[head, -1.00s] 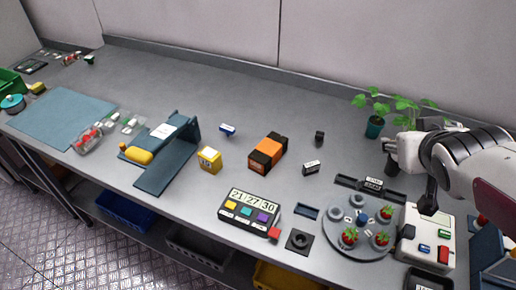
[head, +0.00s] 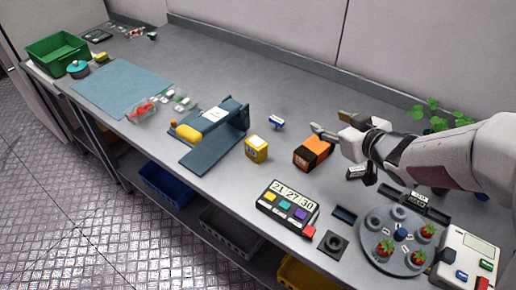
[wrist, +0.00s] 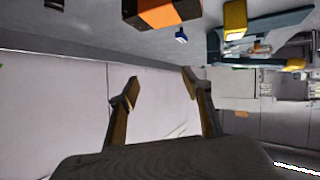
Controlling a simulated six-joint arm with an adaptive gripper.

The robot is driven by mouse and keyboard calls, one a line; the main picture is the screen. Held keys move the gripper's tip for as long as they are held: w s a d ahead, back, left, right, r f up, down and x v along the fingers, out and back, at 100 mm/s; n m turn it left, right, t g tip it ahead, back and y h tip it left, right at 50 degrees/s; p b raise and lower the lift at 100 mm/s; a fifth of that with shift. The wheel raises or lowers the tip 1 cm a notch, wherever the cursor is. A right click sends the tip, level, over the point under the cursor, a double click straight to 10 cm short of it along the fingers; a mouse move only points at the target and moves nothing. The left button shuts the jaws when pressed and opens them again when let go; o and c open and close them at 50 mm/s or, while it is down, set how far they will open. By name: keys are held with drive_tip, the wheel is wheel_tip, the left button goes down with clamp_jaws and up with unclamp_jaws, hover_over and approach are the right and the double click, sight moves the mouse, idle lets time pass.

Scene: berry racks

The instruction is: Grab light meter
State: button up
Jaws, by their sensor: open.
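I cannot tell for sure which object is the light meter. Candidates are a yellow box with a pale face (head: 256,149), a small blue-and-white item (head: 276,122) and a small black box with a white label (head: 357,172), all on the grey bench. My gripper (head: 331,120) is open and empty, above and behind the orange-and-black block (head: 314,152). In the wrist view its spread fingers (wrist: 160,77) have only wall between them. The orange-and-black block (wrist: 165,12), blue item (wrist: 181,36) and yellow box (wrist: 235,18) show at the top there, beyond the fingertips.
A blue-grey stand (head: 213,150) with a yellow cylinder is left of the yellow box. A number panel (head: 287,204) lies near the front edge. A round tray (head: 372,250) with berries stands at right. The plant is partly behind my arm. Bench behind the stand is clear.

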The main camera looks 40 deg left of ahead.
sight(256, 141)
drive_tip(key=s+a+f+n+g+y, duration=0.3)
drive_tip(key=s+a+f+g, duration=0.2)
drive_tip(key=a, duration=0.5)
drive_tip(key=s+f, duration=0.2)
drive_tip(key=s, duration=0.1)
drive_tip(key=shift+s+a, duration=0.2)
drive_tip(key=shift+a, duration=0.2)
drive_tip(key=shift+a, duration=0.1)
drive_tip(key=shift+x, duration=1.2)
drive_tip(key=shift+s+a+f, duration=0.1)
drive_tip(key=shift+a+f, duration=0.4)
drive_tip(key=shift+a, duration=0.35)
drive_tip(key=shift+s+a+f, duration=0.1)
drive_tip(key=shift+a+f, duration=0.4)
drive_tip(key=shift+a, duration=0.3)
drive_tip(key=shift+x, duration=0.75)
drive_tip(key=shift+w, duration=0.1)
drive_tip(key=shift+c, duration=0.5)
drive_tip(key=shift+r, duration=0.1)
drive_tip(key=c, duration=1.2)
